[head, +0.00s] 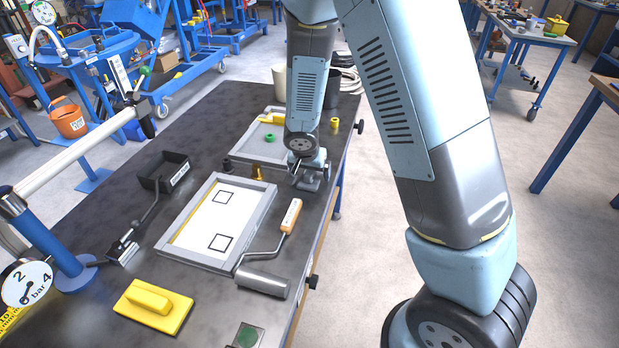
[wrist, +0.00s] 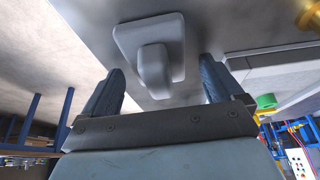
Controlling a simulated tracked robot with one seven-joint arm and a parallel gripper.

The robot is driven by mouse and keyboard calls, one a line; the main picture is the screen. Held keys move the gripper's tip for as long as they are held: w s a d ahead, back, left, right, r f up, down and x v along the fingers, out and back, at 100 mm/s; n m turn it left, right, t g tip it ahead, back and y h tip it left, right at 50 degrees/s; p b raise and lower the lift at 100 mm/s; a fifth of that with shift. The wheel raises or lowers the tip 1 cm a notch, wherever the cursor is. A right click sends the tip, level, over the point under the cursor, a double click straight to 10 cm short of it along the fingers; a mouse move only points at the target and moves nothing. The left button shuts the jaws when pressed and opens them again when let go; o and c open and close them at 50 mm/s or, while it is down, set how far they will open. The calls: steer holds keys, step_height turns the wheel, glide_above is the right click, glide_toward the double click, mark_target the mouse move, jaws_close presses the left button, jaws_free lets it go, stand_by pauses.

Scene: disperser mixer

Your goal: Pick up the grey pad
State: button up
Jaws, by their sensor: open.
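The grey pad (head: 312,184) lies on the dark bench top in the head view, close to the bench's right edge and partly hidden under my gripper (head: 306,163). In the wrist view the grey pad (wrist: 125,40) shows as a flat plate with a raised rounded handle (wrist: 155,72). My gripper (wrist: 162,66) is open, with one finger on each side of the handle in that picture. I see no clear contact between the fingers and the pad. How far the fingertips are from the handle in depth is hard to tell.
A framed tray (head: 264,212) with two marked squares lies left of the pad. A roller (head: 262,281), a yellow pad (head: 154,306) and a black box (head: 165,170) are on the bench. Brass pieces (head: 257,172) and a green ring (head: 270,138) are nearby.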

steer(key=c, duration=1.2)
steer(key=shift+c, duration=0.2)
steer(key=shift+r, duration=0.6)
steer(key=s+d+r, duration=0.7)
steer(key=s+r, duration=0.4)
steer(key=shift+s+d+r, duration=0.35)
steer(key=shift+s+r, duration=0.05)
